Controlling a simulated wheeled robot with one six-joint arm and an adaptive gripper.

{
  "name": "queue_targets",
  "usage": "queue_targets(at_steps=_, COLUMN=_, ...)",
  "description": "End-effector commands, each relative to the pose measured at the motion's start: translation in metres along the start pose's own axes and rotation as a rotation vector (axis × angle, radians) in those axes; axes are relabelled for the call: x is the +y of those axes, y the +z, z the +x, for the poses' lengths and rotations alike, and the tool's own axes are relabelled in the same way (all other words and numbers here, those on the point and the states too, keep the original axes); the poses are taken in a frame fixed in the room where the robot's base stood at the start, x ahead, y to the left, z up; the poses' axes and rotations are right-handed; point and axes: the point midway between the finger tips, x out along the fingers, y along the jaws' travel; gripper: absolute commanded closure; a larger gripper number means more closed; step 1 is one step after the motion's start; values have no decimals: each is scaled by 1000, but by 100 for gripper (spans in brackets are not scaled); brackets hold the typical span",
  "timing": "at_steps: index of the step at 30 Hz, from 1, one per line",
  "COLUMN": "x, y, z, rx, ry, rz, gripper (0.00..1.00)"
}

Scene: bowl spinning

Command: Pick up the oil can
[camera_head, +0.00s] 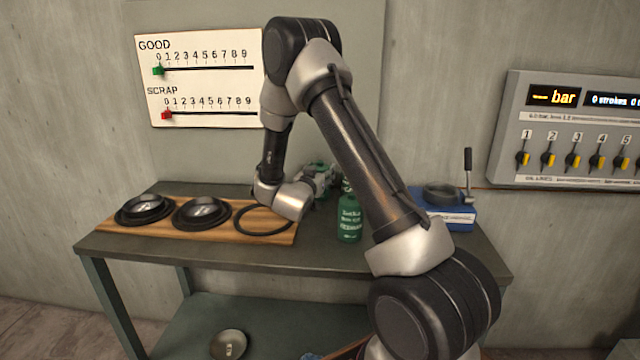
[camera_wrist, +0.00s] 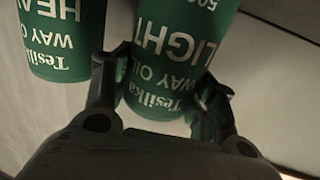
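In the wrist view, a green can labelled "LIGHT WAY OIL" (camera_wrist: 165,65) stands between the fingers of my gripper (camera_wrist: 165,92). One finger lies close along each side of it; I cannot tell whether both touch it. A second green can labelled "HEA… WAY OIL" (camera_wrist: 62,40), its label partly cut off, is to the left, outside the fingers. In the head view, a green can (camera_head: 349,220) stands upright on the bench, its label too small to read. My gripper (camera_head: 322,174) is behind and left of it, partly hidden by my arm.
A wooden board (camera_head: 118,222) on the bench (camera_head: 250,256) carries two dark bowls (camera_head: 142,209) (camera_head: 202,212) and a dark ring (camera_head: 262,219). A blue device with a lever (camera_head: 455,215) stands at the right. A counter board (camera_head: 200,80) and a valve panel (camera_head: 575,130) are on the wall.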

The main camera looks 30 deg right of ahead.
Motion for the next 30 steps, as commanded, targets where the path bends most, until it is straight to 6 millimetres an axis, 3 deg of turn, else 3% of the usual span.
queue_targets(at_steps=1, x=0, y=0, z=0, rx=0, ry=0, rz=0, gripper=68)
queue_targets(at_steps=4, x=0, y=0, z=0, rx=0, ry=0, rz=0, gripper=85)
queue_targets(at_steps=13, x=0, y=-7, z=0, rx=2, ry=0, rz=3, gripper=85)
queue_targets(at_steps=24, x=0, y=-78, z=-4, rx=5, ry=0, rz=5, gripper=85)
queue_targets(at_steps=30, x=0, y=-98, z=-5, rx=2, ry=0, rz=2, gripper=85)
